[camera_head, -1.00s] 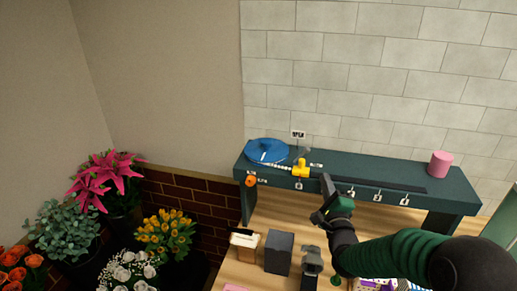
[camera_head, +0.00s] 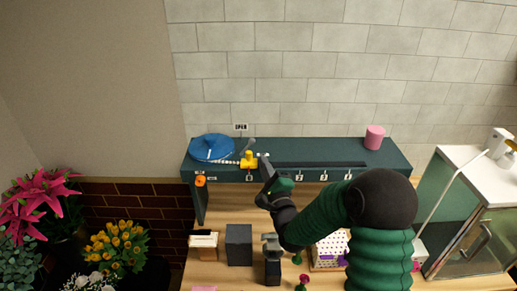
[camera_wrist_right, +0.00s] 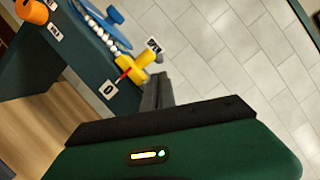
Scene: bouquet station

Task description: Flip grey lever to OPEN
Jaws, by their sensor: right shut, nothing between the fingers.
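The grey lever (camera_head: 250,144) sits on a yellow valve body (camera_head: 247,160) on the dark green shelf, slanting up and to the right in the head view. A small OPEN sign (camera_head: 240,127) stands behind it. My right gripper (camera_head: 265,166) is shut and empty, with its fingertips just right of the valve. In the right wrist view the shut fingertips (camera_wrist_right: 156,92) are close to the yellow valve (camera_wrist_right: 135,68). Part of the lever (camera_wrist_right: 160,58) shows at the valve's far end; contact cannot be told. My left gripper is not in view.
A blue round disc (camera_head: 212,148) lies left of the valve, and an orange knob (camera_head: 200,181) is on the shelf front (camera_head: 225,176). A pink cylinder (camera_head: 374,137) stands at the shelf's right. A dark box (camera_head: 239,244) stands on the wooden table below.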

